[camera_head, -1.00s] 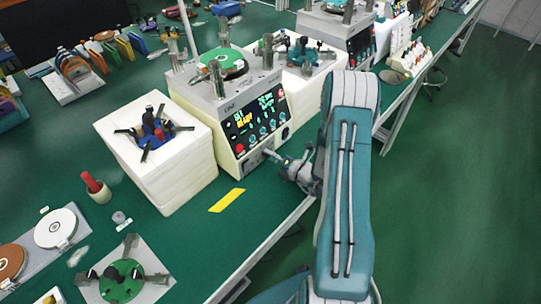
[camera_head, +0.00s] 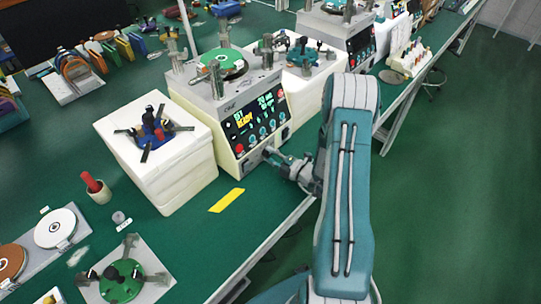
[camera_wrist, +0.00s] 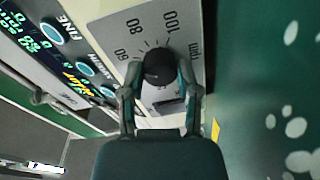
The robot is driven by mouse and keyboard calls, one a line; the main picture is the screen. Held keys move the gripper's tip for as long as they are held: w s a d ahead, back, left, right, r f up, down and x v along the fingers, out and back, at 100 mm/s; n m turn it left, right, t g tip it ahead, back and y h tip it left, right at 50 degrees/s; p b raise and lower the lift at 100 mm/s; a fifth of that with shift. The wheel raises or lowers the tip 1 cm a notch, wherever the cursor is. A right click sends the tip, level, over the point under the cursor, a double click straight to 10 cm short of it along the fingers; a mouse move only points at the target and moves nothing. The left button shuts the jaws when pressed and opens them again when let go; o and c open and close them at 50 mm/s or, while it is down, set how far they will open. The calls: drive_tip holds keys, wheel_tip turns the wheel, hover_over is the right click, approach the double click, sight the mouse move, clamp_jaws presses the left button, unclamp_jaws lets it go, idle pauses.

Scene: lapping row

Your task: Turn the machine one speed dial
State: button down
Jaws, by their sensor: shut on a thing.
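Machine one (camera_head: 238,112) is a light grey box with a black lit control panel on its front, standing on the green bench in the head view. Its speed dial (camera_wrist: 159,66) is a black round knob on a grey plate marked 60, 80, 100 and "rpm" in the wrist view. My gripper (camera_wrist: 159,82) is shut on the dial, a finger on each side of it. In the head view my gripper (camera_head: 272,156) is at the lower front of the machine, and the dial is hidden behind it.
A white stacked block (camera_head: 165,165) with a blue fixture stands left of the machine. A yellow strip (camera_head: 227,200) lies on the bench in front. A second machine (camera_head: 343,35) stands farther back. The floor to the right is clear.

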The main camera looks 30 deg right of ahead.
drive_tip(key=shift+f, duration=0.2)
drive_tip(key=shift+c, duration=2.4)
unclamp_jaws()
drive_tip(key=shift+o, duration=0.8)
drive_tip(key=shift+w+d, duration=0.1)
drive_tip(key=shift+d, duration=0.05)
drive_tip(key=v, duration=1.2)
drive_tip(key=shift+d+f, duration=0.1)
